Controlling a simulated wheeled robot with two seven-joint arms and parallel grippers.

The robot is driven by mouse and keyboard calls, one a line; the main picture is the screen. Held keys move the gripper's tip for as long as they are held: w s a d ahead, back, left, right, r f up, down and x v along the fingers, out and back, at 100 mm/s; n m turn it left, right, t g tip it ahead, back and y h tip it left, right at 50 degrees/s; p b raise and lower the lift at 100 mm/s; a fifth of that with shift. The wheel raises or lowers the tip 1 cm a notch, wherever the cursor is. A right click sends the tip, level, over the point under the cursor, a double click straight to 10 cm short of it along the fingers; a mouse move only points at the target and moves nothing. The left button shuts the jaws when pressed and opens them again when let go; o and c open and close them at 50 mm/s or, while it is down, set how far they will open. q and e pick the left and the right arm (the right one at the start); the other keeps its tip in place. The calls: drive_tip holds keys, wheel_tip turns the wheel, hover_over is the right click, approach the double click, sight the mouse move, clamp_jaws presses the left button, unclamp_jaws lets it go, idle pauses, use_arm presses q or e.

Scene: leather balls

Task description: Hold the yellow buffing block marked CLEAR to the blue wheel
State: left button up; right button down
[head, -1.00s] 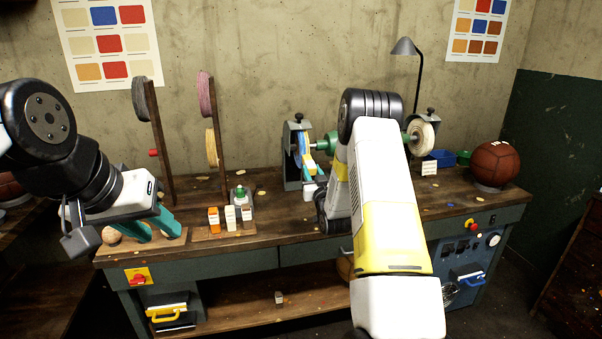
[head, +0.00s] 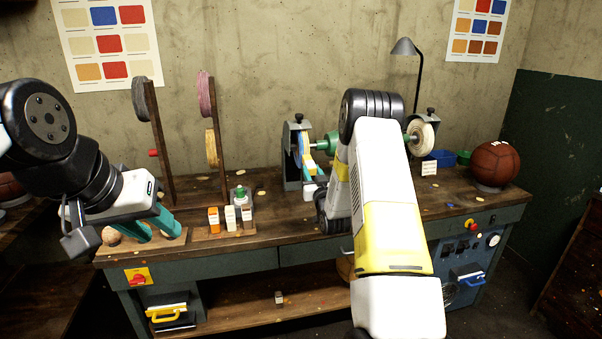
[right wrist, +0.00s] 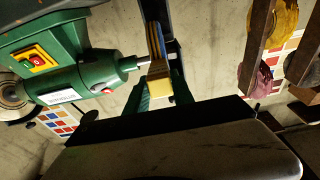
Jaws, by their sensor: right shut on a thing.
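My right gripper (head: 319,152) is shut on the yellow block (head: 317,146), close in front of the blue wheel (head: 298,152) on the green grinder. In the right wrist view the yellow block (right wrist: 159,82) sits between the teal fingers, its far end at the edge of the blue wheel (right wrist: 154,42). It seems to touch the wheel, but I cannot be sure of contact. Its marking cannot be read. My left gripper (head: 160,232) is open and empty, low over the left of the bench. My right forearm hides the middle of the grinder.
Posts with pink (head: 205,95) and yellow wheels rise at the back. A white wheel (head: 422,137) and a leather ball (head: 495,164) are at the right.

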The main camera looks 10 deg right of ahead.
drive_tip(key=shift+s, duration=0.1)
drive_tip(key=s+f, duration=0.1)
drive_tip(key=s, duration=0.5)
drive_tip(key=shift+s+d, duration=0.15)
drive_tip(key=shift+s, duration=0.25)
idle(0.3)
idle(1.2)
